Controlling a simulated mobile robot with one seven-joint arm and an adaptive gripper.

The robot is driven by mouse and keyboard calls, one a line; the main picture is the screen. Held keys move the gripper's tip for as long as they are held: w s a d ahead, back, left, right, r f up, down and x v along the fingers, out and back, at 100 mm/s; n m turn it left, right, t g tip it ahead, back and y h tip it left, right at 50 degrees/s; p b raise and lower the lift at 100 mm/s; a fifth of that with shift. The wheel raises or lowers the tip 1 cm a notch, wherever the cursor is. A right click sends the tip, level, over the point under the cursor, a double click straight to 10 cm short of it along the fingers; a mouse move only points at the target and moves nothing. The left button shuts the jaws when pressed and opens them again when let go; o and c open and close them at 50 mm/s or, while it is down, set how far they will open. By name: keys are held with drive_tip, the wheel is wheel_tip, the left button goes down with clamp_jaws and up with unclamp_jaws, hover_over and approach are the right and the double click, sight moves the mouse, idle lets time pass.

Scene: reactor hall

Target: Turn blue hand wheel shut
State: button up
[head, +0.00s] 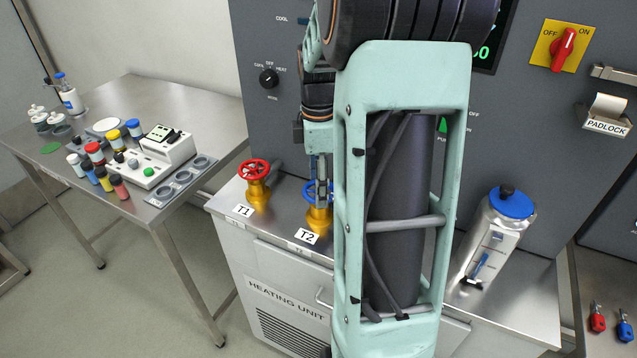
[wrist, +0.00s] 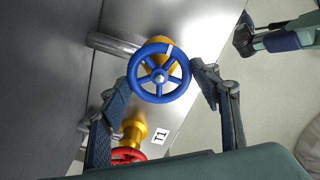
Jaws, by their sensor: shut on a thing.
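The blue hand wheel (wrist: 159,76) has spokes and a white mark on the upper part of its rim in the wrist view. It sits on a yellow valve body (head: 318,220) with a T2 label (head: 307,236) in front. My gripper (wrist: 165,72) has one finger on each side of the wheel and is shut on its rim. In the head view my gripper (head: 321,188) comes down from above onto the blue wheel, and my fingers and arm hide much of the wheel.
A red hand wheel (head: 253,169) on a yellow valve, labelled T1, stands close to the left. A steel flask with a blue lid (head: 512,203) stands right of my arm. A grey cabinet wall (head: 285,115) rises behind. A side table (head: 108,95) holds vials and a device.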

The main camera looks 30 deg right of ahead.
drive_tip(key=m, duration=0.9)
drive_tip(key=shift+w+p, duration=0.1)
drive_tip(key=shift+p, duration=0.2)
drive_tip(key=m, duration=0.4)
drive_tip(key=shift+d+m+p, duration=0.1)
drive_tip(key=shift+m+p, duration=0.2)
drive_tip(key=shift+m, duration=1.8)
drive_tip(key=o, duration=1.2)
drive_tip(key=shift+c, duration=0.2)
